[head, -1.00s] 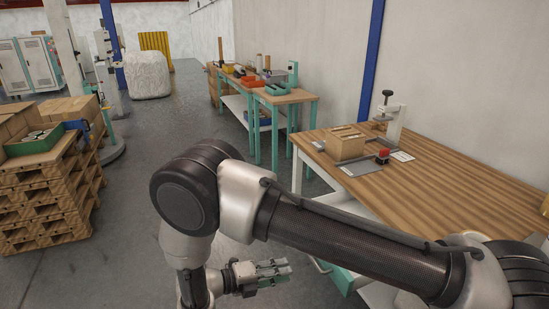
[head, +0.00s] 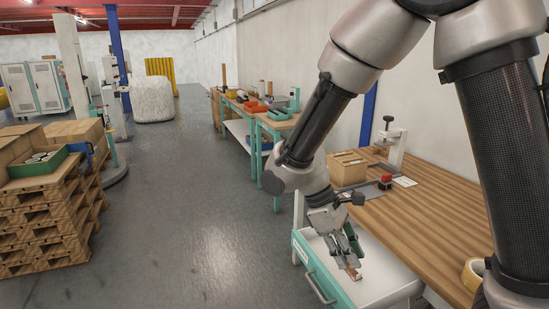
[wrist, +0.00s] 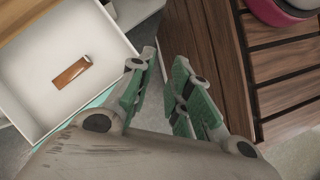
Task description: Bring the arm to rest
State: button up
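My gripper (head: 350,264) hangs from my bent arm with its fingers pointing down at the open drawer of the workbench. In the wrist view its two green-padded fingers (wrist: 163,68) stand apart with nothing between them. The white drawer (head: 378,287) with a teal front is pulled out. A small brown-orange object (wrist: 73,72) lies alone on the drawer floor. In the head view it shows near the fingertips (head: 353,275), but the wrist view has it clear of them, to the left.
The wooden bench top (head: 440,215) carries a wooden box (head: 347,168), a press-like stand (head: 394,145) and a yellow tape roll (head: 473,272). Teal tables (head: 272,125) line the wall. Stacked pallets (head: 40,225) stand at left. The floor (head: 190,215) between is clear.

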jog(key=s+d+r+m+t+y, duration=0.2)
jog(key=d+r+m, duration=0.4)
jog(key=d+r, duration=0.3)
jog(key=s+d+r+m+t+y, duration=0.3)
jog(key=s+d+r+m+t, duration=0.2)
jog(key=d+r, duration=0.4)
jog(key=shift+s+d+r+m, duration=0.2)
jog(key=shift+s+d+m, duration=0.4)
jog(key=shift+d, duration=0.35)
